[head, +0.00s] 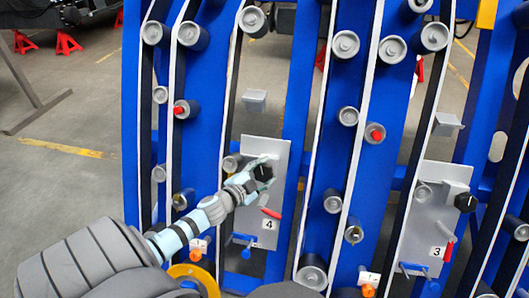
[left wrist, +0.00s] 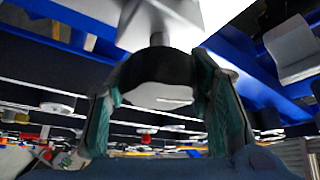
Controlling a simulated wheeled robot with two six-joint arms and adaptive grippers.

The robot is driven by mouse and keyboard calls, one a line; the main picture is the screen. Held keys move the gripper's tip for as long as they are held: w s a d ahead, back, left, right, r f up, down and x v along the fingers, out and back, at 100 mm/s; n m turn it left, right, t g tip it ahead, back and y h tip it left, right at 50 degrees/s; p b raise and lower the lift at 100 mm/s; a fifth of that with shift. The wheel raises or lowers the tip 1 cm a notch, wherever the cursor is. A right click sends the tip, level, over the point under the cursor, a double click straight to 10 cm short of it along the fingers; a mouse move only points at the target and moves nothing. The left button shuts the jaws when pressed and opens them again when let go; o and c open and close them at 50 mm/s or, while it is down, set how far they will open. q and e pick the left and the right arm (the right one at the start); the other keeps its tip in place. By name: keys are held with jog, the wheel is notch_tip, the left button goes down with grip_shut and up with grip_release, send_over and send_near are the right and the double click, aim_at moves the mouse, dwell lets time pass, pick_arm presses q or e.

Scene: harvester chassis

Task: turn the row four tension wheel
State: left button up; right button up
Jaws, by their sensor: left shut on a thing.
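The row four tension wheel is a black knob (head: 264,171) on a grey plate (head: 277,150) marked 4. My left gripper (head: 257,174) reaches it from the lower left and is shut on it. In the left wrist view the black wheel (left wrist: 158,75) sits between the two teal fingers, on a short stem under the light plate. The fingers hide part of the wheel's sides. My right gripper is in neither view.
A red-tipped lever (head: 270,213) and a blue lever (head: 243,240) are on the plate below the wheel. A similar plate (head: 452,180) marked 3, with its own black knob (head: 465,202), stands to the right. Blue uprights, belts and grey rollers surround the plates.

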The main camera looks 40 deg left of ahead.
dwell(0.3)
pick_arm(q)
jog(key=o, duration=1.2)
jog(key=shift+c, duration=0.2)
